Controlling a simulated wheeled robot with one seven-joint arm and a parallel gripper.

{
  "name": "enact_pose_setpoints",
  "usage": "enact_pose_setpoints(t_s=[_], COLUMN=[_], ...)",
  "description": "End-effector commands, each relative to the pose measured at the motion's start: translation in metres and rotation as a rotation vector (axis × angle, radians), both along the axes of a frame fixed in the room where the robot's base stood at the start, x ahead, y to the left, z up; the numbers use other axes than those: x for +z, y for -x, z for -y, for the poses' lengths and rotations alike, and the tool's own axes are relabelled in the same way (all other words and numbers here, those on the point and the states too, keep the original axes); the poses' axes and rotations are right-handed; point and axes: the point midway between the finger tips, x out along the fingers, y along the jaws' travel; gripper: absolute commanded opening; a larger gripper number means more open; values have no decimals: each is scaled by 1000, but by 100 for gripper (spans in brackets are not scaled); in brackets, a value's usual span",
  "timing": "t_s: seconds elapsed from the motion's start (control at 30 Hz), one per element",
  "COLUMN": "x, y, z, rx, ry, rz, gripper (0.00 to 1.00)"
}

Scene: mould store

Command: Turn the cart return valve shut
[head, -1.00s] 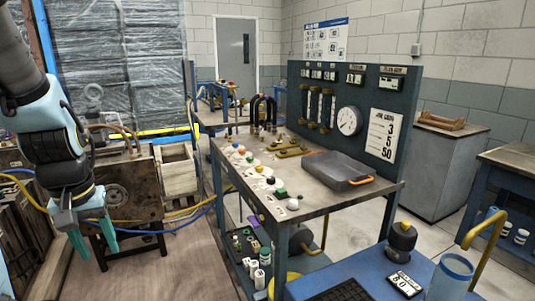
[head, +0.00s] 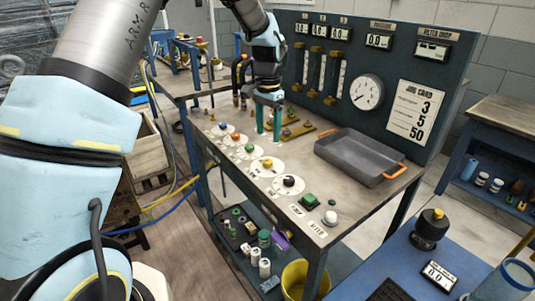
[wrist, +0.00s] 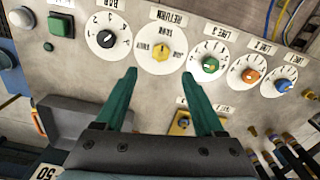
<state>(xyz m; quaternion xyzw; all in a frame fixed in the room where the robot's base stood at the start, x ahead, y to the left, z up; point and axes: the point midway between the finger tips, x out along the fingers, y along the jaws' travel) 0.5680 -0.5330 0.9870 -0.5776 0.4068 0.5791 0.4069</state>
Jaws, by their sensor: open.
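The return valve is a yellow knob (wrist: 161,50) on a round white dial, with an upside-down RETURN label in the wrist view. In the head view the yellow knob (head: 267,163) sits in the row on the bench, between the green and black knobs. The small dial words and pointer direction are too small to read surely. My gripper (wrist: 160,76) is open and empty, its two green fingers apart, pointing at the bench. In the head view my gripper (head: 269,128) is above the bench, farther back than the yellow knob and not touching it.
Nearby are a green knob (wrist: 210,64), a black BAR knob (wrist: 105,38), an orange knob (wrist: 250,75) and a blue knob (wrist: 284,86). A grey tray (head: 356,156) lies on the bench (head: 230,182). A dark gauge panel (head: 455,75) stands behind.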

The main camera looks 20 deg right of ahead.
Motion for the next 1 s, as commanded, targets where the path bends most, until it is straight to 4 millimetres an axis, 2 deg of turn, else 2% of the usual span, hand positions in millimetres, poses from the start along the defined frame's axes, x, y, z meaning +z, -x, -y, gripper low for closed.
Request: enact_pose_setpoints(t_s=[0.3,0.5,0.7,0.97,1.0], x=[-55,-84,-97,-98,-98], y=[0,0,-1,-1,-1], z=[-2,-2,-2,-2,-2], rx=[3,4,5,5,5], ry=[-3,-1,1,2,2], rz=[-2,0,1,2,2], gripper=[71,71,71,71,66])
